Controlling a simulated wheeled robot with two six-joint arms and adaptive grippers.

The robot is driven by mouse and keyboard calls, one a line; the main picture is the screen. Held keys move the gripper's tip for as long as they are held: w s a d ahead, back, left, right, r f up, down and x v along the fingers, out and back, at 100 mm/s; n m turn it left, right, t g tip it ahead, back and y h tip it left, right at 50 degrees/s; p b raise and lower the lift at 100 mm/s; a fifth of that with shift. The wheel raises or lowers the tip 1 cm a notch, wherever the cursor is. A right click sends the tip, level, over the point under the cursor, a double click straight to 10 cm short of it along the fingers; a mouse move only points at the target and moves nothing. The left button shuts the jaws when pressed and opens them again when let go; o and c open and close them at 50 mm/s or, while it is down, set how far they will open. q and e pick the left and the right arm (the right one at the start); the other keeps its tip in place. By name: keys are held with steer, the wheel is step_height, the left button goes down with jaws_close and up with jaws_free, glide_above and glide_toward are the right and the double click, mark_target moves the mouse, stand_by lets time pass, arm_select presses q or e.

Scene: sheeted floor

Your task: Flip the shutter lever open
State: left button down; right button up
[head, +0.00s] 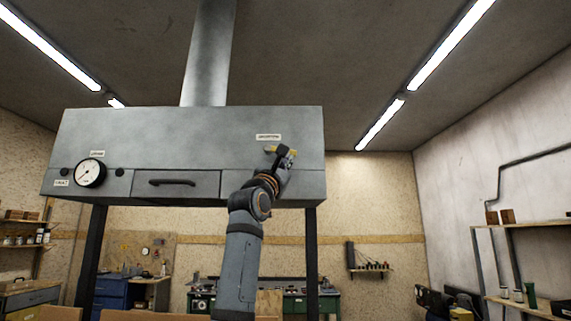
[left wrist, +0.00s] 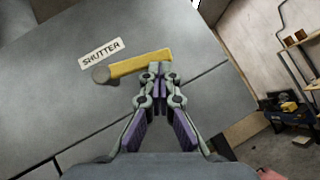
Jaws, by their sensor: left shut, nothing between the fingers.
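The shutter lever is a yellow bar (left wrist: 140,63) on a round grey pivot (left wrist: 101,75), on the front of a grey metal hood (head: 230,130). In the left wrist view it runs from the pivot toward the upper right, below a "SHUTTER" label (left wrist: 101,52). In the head view only a bit of yellow shows, mostly hidden by my left gripper (head: 284,150). My left gripper (left wrist: 160,68) is shut and empty, its fingertips at the lever's free end. I cannot tell whether they touch it. My right gripper is not in view.
The hood front also carries a round gauge (head: 90,173), small dark knobs and a drawer-like panel with a dark handle (head: 172,182). Dark posts (head: 311,255) stand under the hood. Workbenches and shelves line the walls behind. The space right of the hood looks clear.

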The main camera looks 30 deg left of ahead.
arm_select(q)
steer(key=shift+w+d+r, duration=0.25)
steer(key=shift+d+r, duration=0.05)
steer(key=shift+r, duration=0.15)
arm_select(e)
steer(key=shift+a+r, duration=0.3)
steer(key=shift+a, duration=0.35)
arm_select(q)
steer(key=shift+w+f, duration=0.1)
steer(key=shift+w, duration=0.05)
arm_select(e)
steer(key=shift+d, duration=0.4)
